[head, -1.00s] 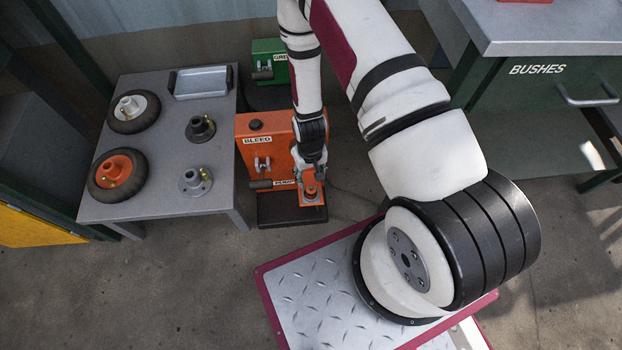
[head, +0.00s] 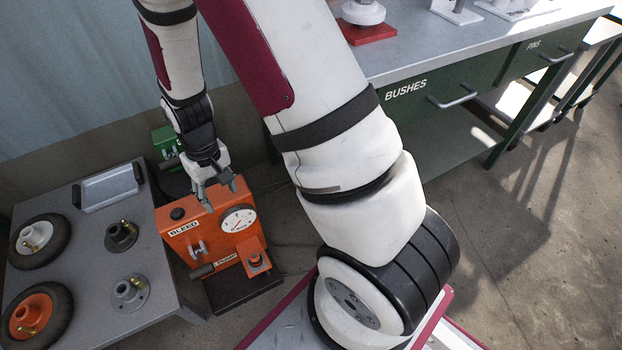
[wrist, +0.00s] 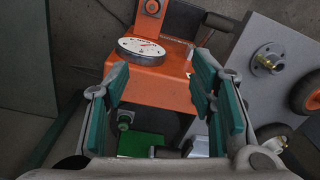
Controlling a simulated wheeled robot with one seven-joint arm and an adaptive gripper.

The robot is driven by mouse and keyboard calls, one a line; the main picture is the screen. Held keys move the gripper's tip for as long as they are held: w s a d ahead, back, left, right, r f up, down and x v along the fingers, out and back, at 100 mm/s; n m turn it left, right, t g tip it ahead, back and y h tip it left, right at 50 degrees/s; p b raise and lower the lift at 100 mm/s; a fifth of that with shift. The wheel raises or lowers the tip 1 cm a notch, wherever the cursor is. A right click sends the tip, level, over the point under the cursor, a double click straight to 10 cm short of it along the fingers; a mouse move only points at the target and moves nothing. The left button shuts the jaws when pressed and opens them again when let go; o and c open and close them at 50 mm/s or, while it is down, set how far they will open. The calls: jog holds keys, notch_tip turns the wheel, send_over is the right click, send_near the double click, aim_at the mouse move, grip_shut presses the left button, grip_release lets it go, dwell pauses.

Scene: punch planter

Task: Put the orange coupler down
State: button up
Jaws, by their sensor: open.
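My gripper (head: 219,193) is open above the top of the orange pump unit (head: 196,226). In the wrist view its two green-padded fingers (wrist: 158,82) stand wide apart with nothing between them. An orange fitting with a round grey centre (head: 256,262) sits at the pump's front right corner, beside the PUMP label. It looks like the orange coupler, but I cannot clearly separate it from its orange mount. It also shows at the top of the wrist view (wrist: 152,7). My gripper is clear of it.
The pump has a white gauge (head: 238,219) and a lever (head: 201,272). A green unit (head: 165,143) stands behind. The grey table (head: 160,285) at left holds wheels, hubs and a tray (head: 108,189). The BUSHES bench (head: 440,100) is at right.

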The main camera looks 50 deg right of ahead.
jog(key=s+r, duration=0.5)
jog(key=r, duration=0.5)
jog(key=s+r, duration=0.5)
jog(key=r, duration=0.5)
jog(key=s+r, duration=0.4)
jog(key=s, duration=0.5)
jog(key=s+r, duration=0.4)
jog(key=s, duration=0.6)
jog(key=shift+d+r, duration=0.2)
jog(key=shift+d, duration=0.15)
jog(key=shift+w, duration=0.1)
notch_tip(320, 180, up, 27)
jog(key=t+p, duration=0.4)
jog(key=p, duration=2.1)
jog(key=shift+d+r+p, duration=0.2)
jog(key=shift+d+p, duration=0.05)
jog(key=shift+p, duration=0.05)
